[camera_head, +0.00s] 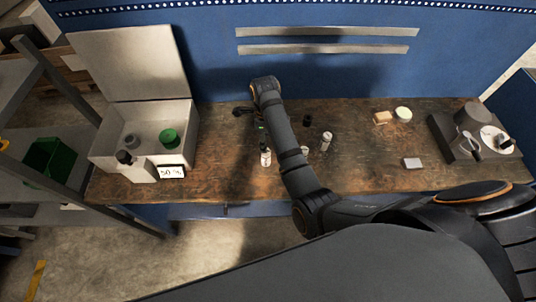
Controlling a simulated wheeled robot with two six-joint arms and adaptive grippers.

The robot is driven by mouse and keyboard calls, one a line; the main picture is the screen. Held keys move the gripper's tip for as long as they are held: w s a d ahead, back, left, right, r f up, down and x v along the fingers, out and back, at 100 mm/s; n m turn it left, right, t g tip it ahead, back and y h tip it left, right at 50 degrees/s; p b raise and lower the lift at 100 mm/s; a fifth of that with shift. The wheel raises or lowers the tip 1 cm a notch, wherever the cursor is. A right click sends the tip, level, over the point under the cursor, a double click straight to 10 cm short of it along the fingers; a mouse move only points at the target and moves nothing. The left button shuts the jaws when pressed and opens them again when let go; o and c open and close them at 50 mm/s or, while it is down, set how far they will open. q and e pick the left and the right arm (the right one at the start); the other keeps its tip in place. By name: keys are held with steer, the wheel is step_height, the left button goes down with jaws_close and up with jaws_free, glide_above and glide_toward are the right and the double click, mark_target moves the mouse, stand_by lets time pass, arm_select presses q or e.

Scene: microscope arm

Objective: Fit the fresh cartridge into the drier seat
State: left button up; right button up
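The drier is most likely the pale box (110,156) with its lid raised, at the left of the bench. Inside it are a green round piece (169,138) and a grey round piece (131,141); I cannot tell which is the seat. A small white cylinder (265,159) with a dark upper part is mid-bench, and a similar pale cylinder (326,141) stands to its right. I cannot tell which is the fresh cartridge. My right gripper (262,142) appears to point down just above the first cylinder, mostly hidden by my arm; its fingers are unclear. My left gripper is out of view.
A display reading about 50 % (171,172) is at the box's front. A dark tray (452,148) with a white dish stands at the right. A tan block (383,118), a pale green round piece (403,113) and a grey block (412,163) lie nearby. My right arm crosses mid-bench.

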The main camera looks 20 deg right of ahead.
mark_target(266, 157)
steer(key=f, duration=0.3)
steer(key=shift+a, duration=0.2)
steer(key=shift+d+f, duration=0.2)
steer(key=shift+d, duration=0.05)
steer(key=shift+s+f+p, duration=0.25)
steer(key=shift+f+p, duration=0.65)
steer(key=shift+p, duration=0.25)
steer(key=shift+s+a+f, duration=0.1)
steer(key=shift+f, duration=0.55)
steer(key=shift+s+a+f, duration=0.1)
steer(key=shift+f, duration=0.5)
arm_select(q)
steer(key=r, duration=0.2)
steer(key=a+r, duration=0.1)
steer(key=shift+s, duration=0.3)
arm_select(e)
steer(key=shift+w+f, duration=0.15)
steer(key=shift+f, duration=0.25)
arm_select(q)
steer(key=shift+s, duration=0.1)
arm_select(e)
jaws_close()
steer(key=shift+r, duration=0.1)
